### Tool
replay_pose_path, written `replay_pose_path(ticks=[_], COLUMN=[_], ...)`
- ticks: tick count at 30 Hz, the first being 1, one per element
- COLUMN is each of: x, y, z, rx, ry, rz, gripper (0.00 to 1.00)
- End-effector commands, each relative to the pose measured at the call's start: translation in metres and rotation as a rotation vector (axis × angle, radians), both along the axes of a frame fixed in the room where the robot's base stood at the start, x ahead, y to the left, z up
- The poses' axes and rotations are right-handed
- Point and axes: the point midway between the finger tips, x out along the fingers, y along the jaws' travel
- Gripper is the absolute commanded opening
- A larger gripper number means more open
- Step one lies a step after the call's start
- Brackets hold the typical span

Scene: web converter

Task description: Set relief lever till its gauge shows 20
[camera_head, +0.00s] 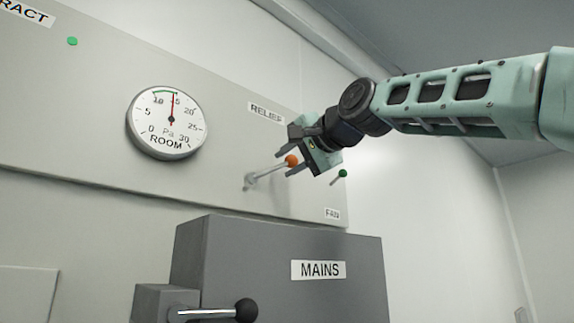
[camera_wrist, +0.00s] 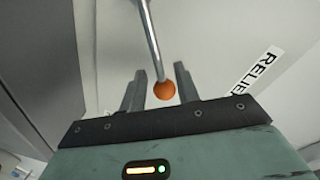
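The relief lever (camera_head: 267,173) is a thin metal rod with an orange ball knob (camera_head: 292,161), sticking out of the grey panel below the RELIEF label (camera_head: 266,113). The round ROOM gauge (camera_head: 164,122), marked in Pa from 0 to 30, is left of it. Its red needle points almost straight up, at about 15. My gripper (camera_head: 294,164) is at the knob with its fingers apart. In the wrist view the orange knob (camera_wrist: 164,90) sits between the two fingertips, and the rod runs up from it. I cannot tell whether a finger touches the knob.
A green-knobbed lever (camera_head: 342,174) stands just right of my gripper, above the FAN label (camera_head: 332,213). Below is a grey MAINS box (camera_head: 285,250) with a black-knobbed handle (camera_head: 246,310). A green button or lamp (camera_head: 72,41) is at upper left.

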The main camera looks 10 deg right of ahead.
Motion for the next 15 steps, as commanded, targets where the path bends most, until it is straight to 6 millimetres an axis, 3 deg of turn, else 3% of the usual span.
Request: replay_pose_path(ticks=[15], x=[-0.1], y=[-0.06], z=[0.007], rx=[0.001], ry=[-0.004], rz=[-0.003], gripper=[0.32])
